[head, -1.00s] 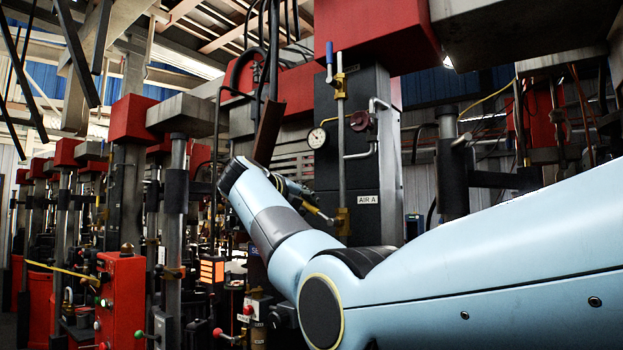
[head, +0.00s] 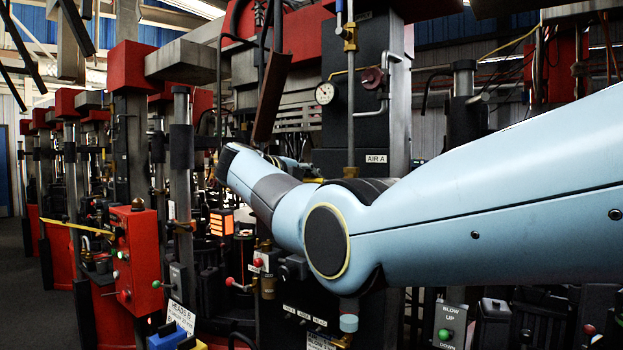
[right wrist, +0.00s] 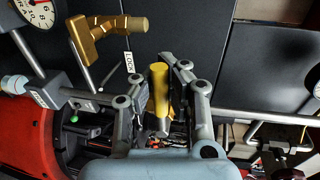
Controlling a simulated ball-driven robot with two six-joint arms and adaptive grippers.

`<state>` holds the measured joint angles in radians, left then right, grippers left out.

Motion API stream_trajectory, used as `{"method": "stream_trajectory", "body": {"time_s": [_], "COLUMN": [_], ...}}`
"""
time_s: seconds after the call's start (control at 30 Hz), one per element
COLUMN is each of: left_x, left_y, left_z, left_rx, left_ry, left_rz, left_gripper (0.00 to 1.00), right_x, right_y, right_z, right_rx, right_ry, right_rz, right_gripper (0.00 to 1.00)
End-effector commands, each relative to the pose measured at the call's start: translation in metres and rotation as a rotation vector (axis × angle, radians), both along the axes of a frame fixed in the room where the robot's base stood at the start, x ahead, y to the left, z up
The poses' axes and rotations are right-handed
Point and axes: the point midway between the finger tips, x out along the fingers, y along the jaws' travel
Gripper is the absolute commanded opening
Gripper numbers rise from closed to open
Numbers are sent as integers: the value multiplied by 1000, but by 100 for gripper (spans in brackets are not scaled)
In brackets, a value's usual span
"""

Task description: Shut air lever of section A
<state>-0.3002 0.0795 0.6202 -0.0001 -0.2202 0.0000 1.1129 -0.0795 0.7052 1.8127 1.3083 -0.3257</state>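The AIR A label (head: 376,158) is on a dark column, beside a vertical pipe with a brass valve (head: 350,172) that my right arm partly covers. In the right wrist view a yellow lever handle (right wrist: 160,90) stands between the fingers of my right gripper (right wrist: 163,78). The fingers look open around it, with small gaps; firm contact cannot be made out. In the head view my wrist and forearm hide the lever and fingers. My left gripper is not in view.
A pressure gauge (head: 325,93) and a second brass valve (head: 350,38) with a blue handle are higher on the column. A brown angled bar (head: 272,95) hangs close above my right wrist. A red control box (head: 140,258) and other presses stand at left.

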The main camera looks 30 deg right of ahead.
Motion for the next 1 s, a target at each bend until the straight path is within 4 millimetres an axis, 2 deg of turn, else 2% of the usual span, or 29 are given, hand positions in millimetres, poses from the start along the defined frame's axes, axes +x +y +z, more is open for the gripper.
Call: {"method": "stream_trajectory", "body": {"time_s": [0.03,0.33,0.63,0.87,1.0], "left_x": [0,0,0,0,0], "left_y": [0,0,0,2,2], "left_z": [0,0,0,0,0], "left_rx": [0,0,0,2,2], "left_ry": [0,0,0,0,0], "left_rz": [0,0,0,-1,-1], "left_gripper": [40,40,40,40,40], "right_x": [0,0,0,0,-3], "right_y": [3,3,2,1,9], "right_z": [-6,-7,-5,-3,-1], "right_rx": [4,4,2,0,1], "right_ry": [13,16,11,8,6], "right_rz": [3,4,2,0,2], "right_gripper": [0,0,37,37,37]}}
